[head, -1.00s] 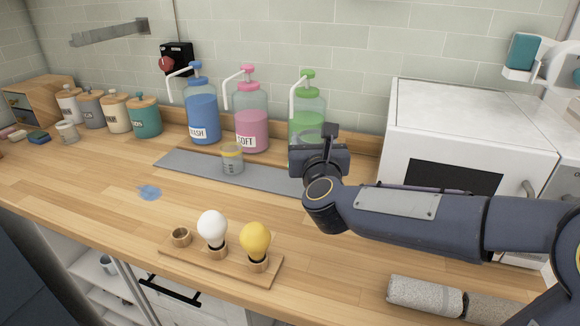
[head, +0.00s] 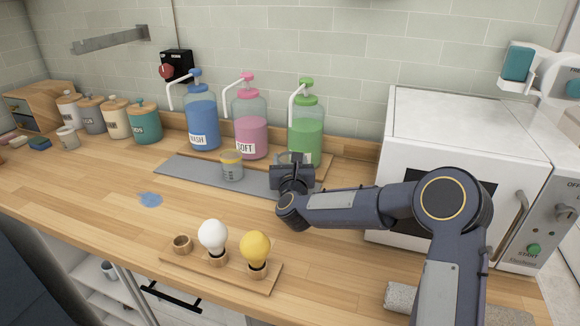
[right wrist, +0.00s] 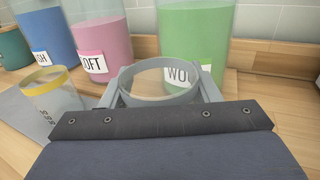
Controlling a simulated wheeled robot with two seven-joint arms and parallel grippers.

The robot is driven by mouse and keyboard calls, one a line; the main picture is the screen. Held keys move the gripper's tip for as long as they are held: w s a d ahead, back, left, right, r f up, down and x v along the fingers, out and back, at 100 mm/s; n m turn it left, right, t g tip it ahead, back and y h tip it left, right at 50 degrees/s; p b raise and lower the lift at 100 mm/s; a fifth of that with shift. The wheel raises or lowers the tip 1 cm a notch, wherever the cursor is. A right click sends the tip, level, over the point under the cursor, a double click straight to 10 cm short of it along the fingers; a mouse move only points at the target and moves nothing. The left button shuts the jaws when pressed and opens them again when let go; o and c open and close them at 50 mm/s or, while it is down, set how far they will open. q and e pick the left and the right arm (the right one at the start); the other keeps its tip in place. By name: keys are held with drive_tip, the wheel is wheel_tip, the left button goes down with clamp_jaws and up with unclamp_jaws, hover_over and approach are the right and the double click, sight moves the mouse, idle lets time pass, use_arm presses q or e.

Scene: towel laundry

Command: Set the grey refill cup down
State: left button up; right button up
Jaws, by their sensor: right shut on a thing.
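My right gripper (head: 292,178) is at the right part of the grey mat (head: 186,169), in front of the green bottle. It is shut on the grey refill cup (right wrist: 124,86), whose grey rim and clear inside show between the fingers (right wrist: 160,98) in the right wrist view. In the head view only the cup's upper part (head: 290,157) shows behind the gripper. The cup looks upright. Its base is hidden, so I cannot tell whether it touches the mat. My left gripper is not in view.
A yellow-rimmed cup (head: 231,168) stands on the mat to the left. Blue (head: 202,120), pink (head: 250,135) and green (head: 306,130) pump bottles stand behind. A white microwave (head: 440,130) is at the right. A bulb board (head: 190,257) and a blue spill (head: 150,200) lie nearer on the counter.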

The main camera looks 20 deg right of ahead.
wheel_tip(320, 180, down, 2)
drive_tip(key=shift+f, duration=0.1)
drive_tip(key=shift+f, duration=0.1)
drive_tip(key=o, duration=1)
drive_tip(key=shift+o, duration=0.2)
drive_tip(key=shift+r, duration=0.35)
drive_tip(key=b+v, duration=0.2)
drive_tip(key=v, duration=1)
drive_tip(key=shift+s+f, duration=0.1)
drive_tip(key=shift+f, duration=0.05)
